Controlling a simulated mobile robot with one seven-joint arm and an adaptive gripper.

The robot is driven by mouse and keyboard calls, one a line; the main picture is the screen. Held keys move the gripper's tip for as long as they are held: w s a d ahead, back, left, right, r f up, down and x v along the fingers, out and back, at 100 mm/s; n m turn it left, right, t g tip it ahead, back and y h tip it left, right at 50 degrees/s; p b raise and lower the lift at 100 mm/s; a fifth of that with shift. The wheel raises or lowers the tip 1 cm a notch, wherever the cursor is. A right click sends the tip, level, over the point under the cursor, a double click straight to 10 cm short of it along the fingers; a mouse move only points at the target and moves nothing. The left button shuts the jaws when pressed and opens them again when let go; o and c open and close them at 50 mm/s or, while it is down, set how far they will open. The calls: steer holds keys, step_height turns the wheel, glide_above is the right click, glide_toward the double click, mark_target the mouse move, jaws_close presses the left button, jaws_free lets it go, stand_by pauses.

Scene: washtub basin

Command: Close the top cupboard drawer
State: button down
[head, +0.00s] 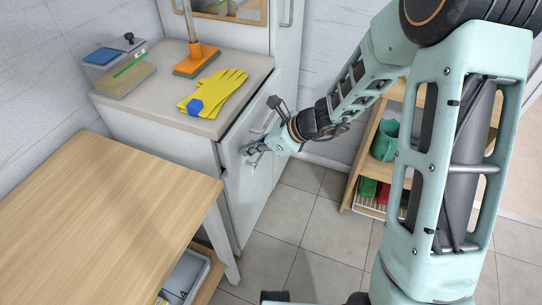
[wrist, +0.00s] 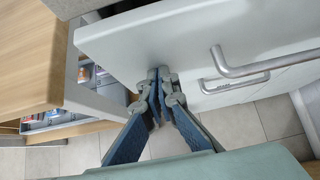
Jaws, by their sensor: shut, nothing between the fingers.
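The cupboard (head: 165,128) stands left of my arm, its front facing right. Its top drawer (head: 238,128) has a pale front with a bar handle (head: 264,121). In the wrist view the drawer front (wrist: 150,45) fills the upper middle, with its handle (wrist: 240,66) to the right. A narrow dark gap shows behind the front's top edge, so the drawer seems slightly out.
A wooden table (head: 95,205) stands at front left. Tiled floor between is clear.

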mark_target(240, 144)
steer(key=a, duration=0.1)
steer(key=w+a, duration=0.1)
steer(key=shift+a, duration=0.3)
steer(key=shift+a+r, duration=0.15)
steer(key=shift+a, duration=0.1)
steer(key=shift+r, duration=0.1)
